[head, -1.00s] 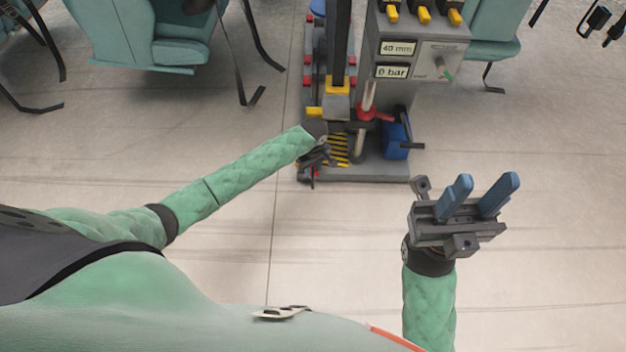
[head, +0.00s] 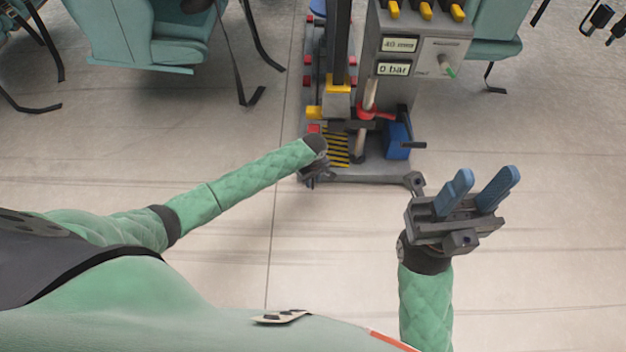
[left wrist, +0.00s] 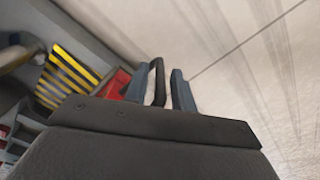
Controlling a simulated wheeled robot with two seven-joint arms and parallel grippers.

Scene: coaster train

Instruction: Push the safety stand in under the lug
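A red block, seemingly the safety stand (head: 314,128), sits at the left front of the jack's base, below a yellow block that may be the lug (head: 314,112). In the left wrist view a red part (left wrist: 116,83) shows beside a black handle (left wrist: 158,80). My left gripper (head: 314,177) is low at the base's front left corner. In the left wrist view its blue fingers (left wrist: 161,90) stand apart, one on each side of the handle, with narrow gaps; contact is unclear. My right gripper (head: 480,190) is open and empty, over bare floor.
The grey jack cabinet (head: 410,70) with gauges rises behind. A yellow-black striped plate (head: 338,150), a red collar (head: 366,113) and a blue part (head: 397,141) are on the base. Teal seats (head: 160,40) stand at the back left. Floor in front is clear.

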